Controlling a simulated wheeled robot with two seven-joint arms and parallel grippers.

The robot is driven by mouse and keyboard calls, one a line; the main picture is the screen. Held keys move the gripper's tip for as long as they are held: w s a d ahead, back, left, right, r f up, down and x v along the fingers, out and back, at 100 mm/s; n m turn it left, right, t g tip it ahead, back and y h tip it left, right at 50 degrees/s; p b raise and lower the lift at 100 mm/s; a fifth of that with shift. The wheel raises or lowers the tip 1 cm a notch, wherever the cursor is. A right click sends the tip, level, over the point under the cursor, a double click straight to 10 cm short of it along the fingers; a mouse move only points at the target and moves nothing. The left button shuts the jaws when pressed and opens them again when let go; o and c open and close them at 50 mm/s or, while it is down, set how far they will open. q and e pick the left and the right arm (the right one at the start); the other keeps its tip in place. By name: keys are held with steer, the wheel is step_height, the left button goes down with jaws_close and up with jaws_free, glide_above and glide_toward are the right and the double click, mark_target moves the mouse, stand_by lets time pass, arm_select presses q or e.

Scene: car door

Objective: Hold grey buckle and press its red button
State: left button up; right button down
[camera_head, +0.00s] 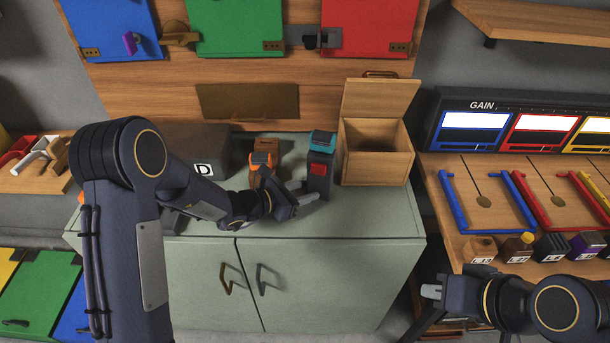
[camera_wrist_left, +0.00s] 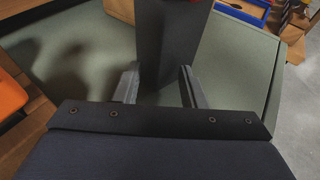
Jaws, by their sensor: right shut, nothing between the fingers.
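The dark grey buckle (camera_head: 317,184) stands upright on the green-grey cabinet top. Its red button (camera_head: 317,169) is on the side towards me, and a teal piece sits at its top. My left gripper (camera_head: 302,192) is open just left of the buckle's lower part. In the left wrist view the buckle (camera_wrist_left: 168,40) rises ahead, between and beyond the two spread fingers of the left gripper (camera_wrist_left: 160,86); I cannot tell whether they touch it. My right gripper (camera_head: 432,291) is shut and empty at the lower right, in front of the right-hand table and far from the buckle.
An open wooden box (camera_head: 377,165) stands right of the buckle. The cabinet top (camera_head: 370,222) is clear at front right. Coloured doors (camera_head: 235,25) hang on the back panel.

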arm_select(q)
jaws_close()
steer(key=c, duration=0.7)
jaws_free()
